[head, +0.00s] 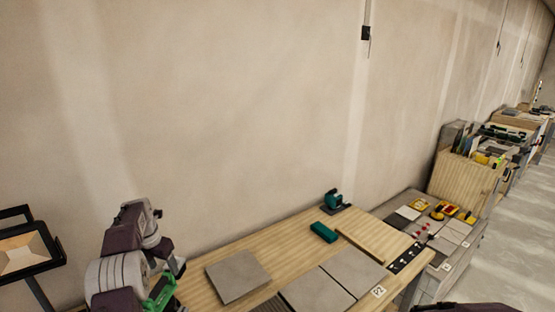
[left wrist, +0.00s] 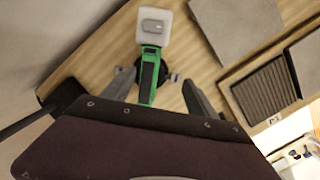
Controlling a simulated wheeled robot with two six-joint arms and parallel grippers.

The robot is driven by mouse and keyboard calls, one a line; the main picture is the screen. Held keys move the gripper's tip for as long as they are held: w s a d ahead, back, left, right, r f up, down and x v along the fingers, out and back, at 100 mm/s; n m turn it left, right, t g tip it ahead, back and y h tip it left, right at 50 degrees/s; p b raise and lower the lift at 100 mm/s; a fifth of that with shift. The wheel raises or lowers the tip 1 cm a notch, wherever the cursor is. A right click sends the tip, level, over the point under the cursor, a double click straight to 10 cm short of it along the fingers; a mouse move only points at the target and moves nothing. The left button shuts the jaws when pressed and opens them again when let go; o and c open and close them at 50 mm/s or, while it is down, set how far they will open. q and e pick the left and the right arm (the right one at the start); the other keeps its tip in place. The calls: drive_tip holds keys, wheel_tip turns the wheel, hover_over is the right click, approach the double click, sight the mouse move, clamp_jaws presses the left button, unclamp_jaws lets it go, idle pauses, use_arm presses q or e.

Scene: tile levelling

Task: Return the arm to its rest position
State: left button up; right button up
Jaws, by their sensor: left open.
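My left arm comes in at the lower left of the head view, over the near left end of the wooden workbench (head: 290,238). In the left wrist view my left gripper (left wrist: 157,82) is open, its two dark fingers spread apart. A mallet-like tool with a green and black handle (left wrist: 148,78) and a pale block-shaped head (left wrist: 153,27) shows between and beyond the fingers. Its green part also shows beside the arm in the head view (head: 160,292). I cannot tell whether the fingers touch it. My right gripper is out of view.
Grey tiles lie on the bench, one loose (head: 237,276) and others by the front edge (head: 353,270). A green block (head: 324,232) and a green tool (head: 335,200) are farther back. A lamp (head: 27,250) stands left. The wall closes off the back.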

use_arm(q)
drive_tip(key=d+r+m, duration=0.2)
drive_tip(key=d+r, duration=0.5)
drive_tip(key=d, duration=0.2)
drive_tip(key=s+d+r+m, duration=0.2)
drive_tip(key=s+d+m, duration=0.55)
drive_tip(key=d, duration=0.35)
drive_tip(key=s+d+f+m, duration=0.2)
drive_tip(key=s+f+m, duration=0.3)
drive_tip(key=s+m, duration=0.4)
drive_tip(key=s+d+f+m, duration=0.2)
drive_tip(key=s+f+m, duration=0.3)
drive_tip(key=s+m, duration=0.5)
drive_tip(key=m, duration=0.5)
drive_tip(key=shift+s+d+f+g, duration=0.25)
drive_tip(key=shift+s+d+g, duration=0.05)
drive_tip(key=shift+g, duration=0.1)
drive_tip(key=shift+m, duration=0.25)
